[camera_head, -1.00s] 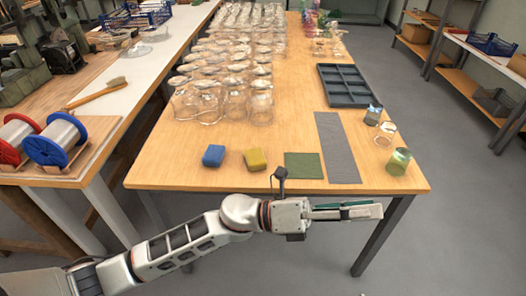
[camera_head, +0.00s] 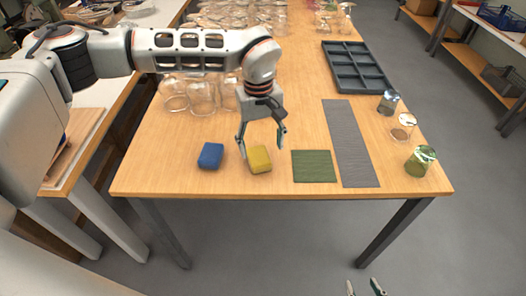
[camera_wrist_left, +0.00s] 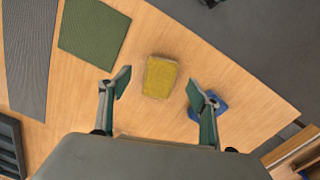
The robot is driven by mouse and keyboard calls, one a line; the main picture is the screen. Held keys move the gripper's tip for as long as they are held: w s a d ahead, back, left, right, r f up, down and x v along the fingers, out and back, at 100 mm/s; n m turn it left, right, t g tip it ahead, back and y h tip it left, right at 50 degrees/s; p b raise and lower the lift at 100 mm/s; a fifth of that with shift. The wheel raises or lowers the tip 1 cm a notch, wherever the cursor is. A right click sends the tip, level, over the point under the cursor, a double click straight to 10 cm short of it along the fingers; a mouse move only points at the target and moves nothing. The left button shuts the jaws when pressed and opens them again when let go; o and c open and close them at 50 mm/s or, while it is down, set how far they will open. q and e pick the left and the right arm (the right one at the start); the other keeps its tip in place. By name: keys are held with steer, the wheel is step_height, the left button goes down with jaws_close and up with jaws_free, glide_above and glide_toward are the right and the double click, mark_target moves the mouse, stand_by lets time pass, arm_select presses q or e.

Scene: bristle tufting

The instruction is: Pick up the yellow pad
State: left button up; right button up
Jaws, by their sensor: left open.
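The yellow pad (camera_head: 259,160) lies on the wooden table near its front edge, between a blue pad (camera_head: 210,156) and a green mat (camera_head: 314,166). My left gripper (camera_head: 262,149) points down over the yellow pad, open and empty, with one finger on each side of it in the head view. In the left wrist view, the yellow pad (camera_wrist_left: 160,77) appears between and beyond the open fingertips (camera_wrist_left: 158,86), with a gap on both sides. The blue pad (camera_wrist_left: 208,106) is partly hidden behind one finger. My right gripper (camera_head: 365,287) shows only its separated fingertips at the bottom edge.
A grey strip (camera_head: 349,142) and a dark compartment tray (camera_head: 357,67) lie to the right. Several small glasses, one with green contents (camera_head: 420,161), stand near the right edge. Clear glasses (camera_head: 203,95) stand behind my left arm, partly hidden.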

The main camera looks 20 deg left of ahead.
mark_target(259, 157)
arm_select(q)
steer(key=shift+w+a+r+y, duration=0.25)
steer(key=shift+w+a+y, duration=0.05)
steer(key=shift+w+a, duration=0.3)
steer(key=shift+a+f, duration=0.15)
steer(key=shift+a, duration=0.05)
steer(key=f, duration=0.7)
steer(key=shift+d+f, duration=0.15)
steer(key=shift+d, duration=0.1)
steer(key=c, duration=1)
